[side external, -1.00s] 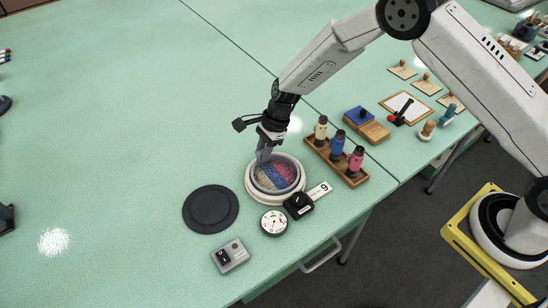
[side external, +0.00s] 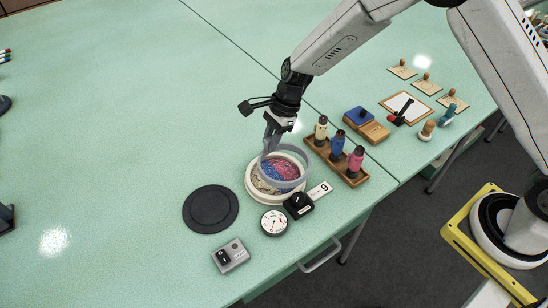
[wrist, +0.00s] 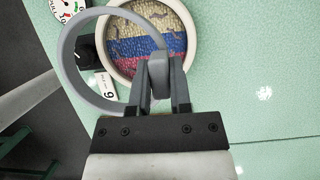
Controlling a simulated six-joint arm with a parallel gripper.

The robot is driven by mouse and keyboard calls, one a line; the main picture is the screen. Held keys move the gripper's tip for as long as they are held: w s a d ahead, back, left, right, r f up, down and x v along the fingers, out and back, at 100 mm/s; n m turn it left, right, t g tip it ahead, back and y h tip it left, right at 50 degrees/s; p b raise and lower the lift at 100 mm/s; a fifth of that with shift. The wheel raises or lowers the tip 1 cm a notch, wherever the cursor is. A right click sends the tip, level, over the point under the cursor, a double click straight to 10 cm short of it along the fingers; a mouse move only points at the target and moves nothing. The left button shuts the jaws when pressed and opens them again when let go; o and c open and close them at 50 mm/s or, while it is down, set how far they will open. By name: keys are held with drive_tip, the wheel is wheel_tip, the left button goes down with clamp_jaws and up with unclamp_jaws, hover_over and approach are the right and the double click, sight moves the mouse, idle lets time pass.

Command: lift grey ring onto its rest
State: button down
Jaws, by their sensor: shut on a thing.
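The grey ring (side external: 308,166) is held by its rim in my gripper (side external: 271,146), which is shut on it. The ring is raised above the round white frame (side external: 252,190) with the tufted cloth (side external: 281,171) in pink, blue and tan. In the wrist view the ring (wrist: 68,62) hangs off to the left of the frame (wrist: 192,22), overlapping it, and my gripper (wrist: 157,65) grips its right side. The black round disc (side external: 210,209), which may be the rest, lies flat and empty to the left of the frame.
A dial gauge (side external: 273,223), a black knob unit (side external: 298,205) with a "9" tag, and a grey switch box (side external: 230,256) stand in front. The table behind and left of the disc is clear.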

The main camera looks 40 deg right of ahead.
drive_tip(key=shift+s+d+r, duration=0.5)
drive_tip(key=shift+s+r, duration=0.6)
drive_tip(key=shift+s, duration=0.7)
drive_tip(key=shift+s+d+r, duration=0.55)
drive_tip(key=shift+s+r, duration=0.6)
drive_tip(key=shift+s, duration=0.65)
drive_tip(key=shift+s+d+r, duration=0.5)
drive_tip(key=shift+s+r, duration=0.6)
drive_tip(key=shift+s, duration=0.7)
drive_tip(key=shift+a, duration=0.1)
drive_tip(key=w+a+m+t, duration=0.1)
drive_tip(key=a+m, duration=0.3)
drive_tip(key=a, duration=0.9)
drive_tip(key=shift+w+a+f+m+t, duration=0.3)
drive_tip(key=shift+w+f+t, duration=0.15)
drive_tip(key=shift+w, duration=0.45)
drive_tip(key=shift+w, duration=0.1)
